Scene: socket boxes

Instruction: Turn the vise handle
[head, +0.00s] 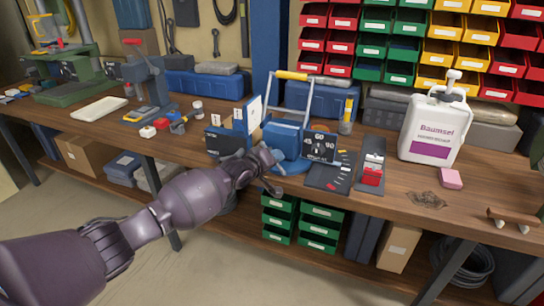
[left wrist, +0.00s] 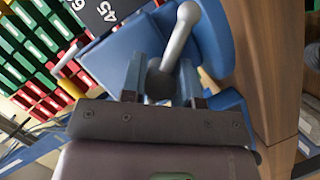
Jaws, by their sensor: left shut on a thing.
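The blue vise (head: 285,138) stands at the front edge of the wooden workbench. My left gripper (head: 268,162) reaches its front from the left. In the left wrist view, the grey vise handle (left wrist: 181,38) is a bar with rounded ends, slanting down between my left gripper's fingers (left wrist: 162,82). The fingers are shut on the handle near its dark lower end. The blue vise body (left wrist: 215,35) lies just beyond it. In the head view, my gripper hides much of the handle. My right gripper is in neither view.
Green drawers (head: 320,228) sit below the bench.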

